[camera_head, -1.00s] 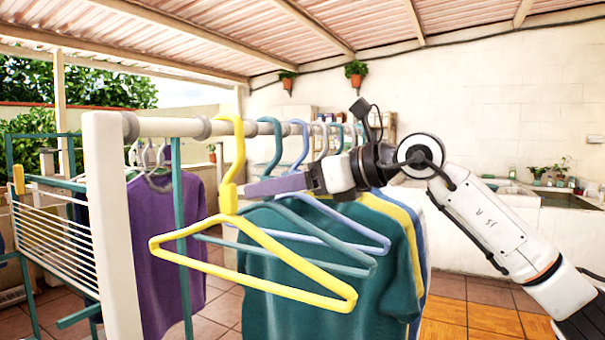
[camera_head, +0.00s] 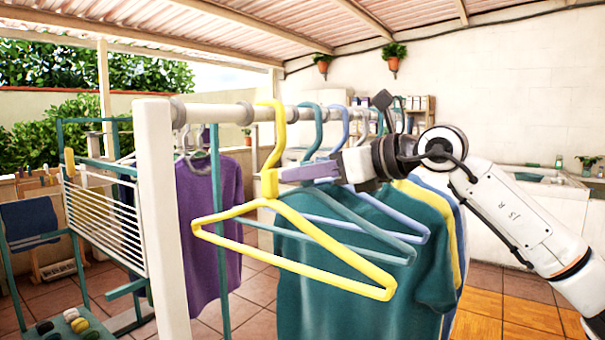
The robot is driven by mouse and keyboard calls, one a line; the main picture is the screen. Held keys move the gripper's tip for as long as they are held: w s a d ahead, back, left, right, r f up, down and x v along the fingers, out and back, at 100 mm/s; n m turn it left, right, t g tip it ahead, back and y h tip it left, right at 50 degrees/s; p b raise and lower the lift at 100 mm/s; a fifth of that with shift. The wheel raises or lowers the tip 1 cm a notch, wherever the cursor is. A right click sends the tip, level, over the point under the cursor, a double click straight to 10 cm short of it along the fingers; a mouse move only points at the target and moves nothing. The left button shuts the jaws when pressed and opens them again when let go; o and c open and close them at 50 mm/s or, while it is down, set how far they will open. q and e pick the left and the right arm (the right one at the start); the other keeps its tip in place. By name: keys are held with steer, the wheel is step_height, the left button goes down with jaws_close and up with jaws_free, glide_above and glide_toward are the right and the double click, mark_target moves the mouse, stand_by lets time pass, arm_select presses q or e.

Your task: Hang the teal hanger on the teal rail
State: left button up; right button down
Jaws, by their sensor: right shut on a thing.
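The teal hanger (camera_head: 376,240) hangs by its hook over the white rail (camera_head: 225,115), behind a yellow hanger (camera_head: 330,257). My right gripper (camera_head: 292,173) reaches in from the right and is shut across the teal hanger's neck, which its purple fingers hide. Its fingertips end close beside the yellow hanger's neck; whether they touch cannot be told. A teal frame (camera_head: 60,155) with white bars stands at the left. Which teal bar is the teal rail cannot be told. My left gripper is not in view.
A blue hanger (camera_head: 410,229) and several shirts, including a teal one (camera_head: 330,290), crowd behind the held hanger. A purple shirt (camera_head: 208,235) hangs near the white post (camera_head: 165,220).

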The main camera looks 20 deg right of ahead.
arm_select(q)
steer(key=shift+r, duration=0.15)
arm_select(e)
steer(key=shift+r, duration=0.2)
